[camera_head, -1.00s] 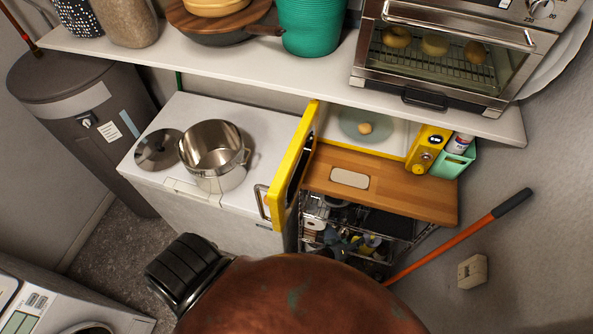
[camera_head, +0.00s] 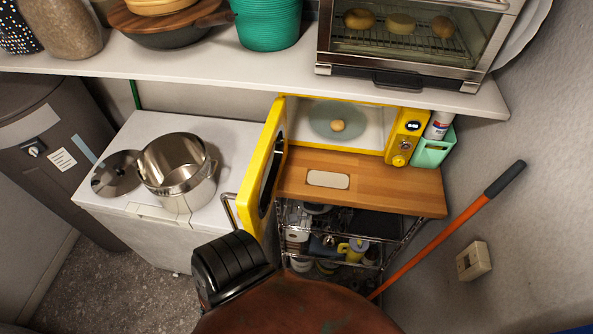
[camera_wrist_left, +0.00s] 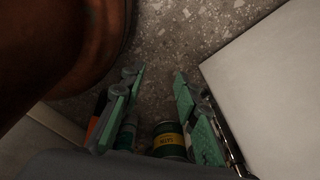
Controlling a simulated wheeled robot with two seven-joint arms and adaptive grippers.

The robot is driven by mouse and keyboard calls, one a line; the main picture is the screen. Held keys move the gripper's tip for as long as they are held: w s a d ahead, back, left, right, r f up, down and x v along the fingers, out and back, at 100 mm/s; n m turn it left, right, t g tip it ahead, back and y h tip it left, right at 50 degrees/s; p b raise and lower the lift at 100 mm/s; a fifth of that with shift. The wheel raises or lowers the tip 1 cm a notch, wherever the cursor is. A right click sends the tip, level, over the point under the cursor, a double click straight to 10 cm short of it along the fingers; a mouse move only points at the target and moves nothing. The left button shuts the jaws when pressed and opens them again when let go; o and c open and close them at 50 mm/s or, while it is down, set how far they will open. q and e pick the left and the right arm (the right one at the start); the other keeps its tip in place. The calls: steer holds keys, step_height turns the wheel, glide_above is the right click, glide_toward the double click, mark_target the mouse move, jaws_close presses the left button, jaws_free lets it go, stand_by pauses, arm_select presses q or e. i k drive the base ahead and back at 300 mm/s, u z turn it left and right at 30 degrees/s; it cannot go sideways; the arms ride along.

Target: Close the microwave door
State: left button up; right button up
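The yellow microwave (camera_head: 404,139) stands on a wooden board, with a small round food item (camera_head: 337,126) on its glass plate. Its door (camera_head: 263,165) stands wide open, swung out toward me on the left side. The metal door handle (camera_head: 229,212) is on the door's outer left face. A black ridged part of my arm is just below the handle in the head view and hides the door's lower surroundings. In the left wrist view my left gripper (camera_wrist_left: 158,73) has its green fingers apart, over speckled floor. My right gripper is not in view.
A white chest (camera_head: 150,232) with a steel pot (camera_head: 178,172) and lid stands left of the door. A wire rack (camera_head: 340,250) with kitchenware is below the board. A shelf with a toaster oven (camera_head: 400,45) is above. A can (camera_wrist_left: 169,140) shows between the finger images, distance unclear.

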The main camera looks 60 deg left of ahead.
mark_target(254, 212)
steer(key=z, duration=1.1)
steer(key=k, duration=1.85)
steer(key=u, duration=1.75)
steer(key=i, duration=0.6)
steer(key=z, duration=0.05)
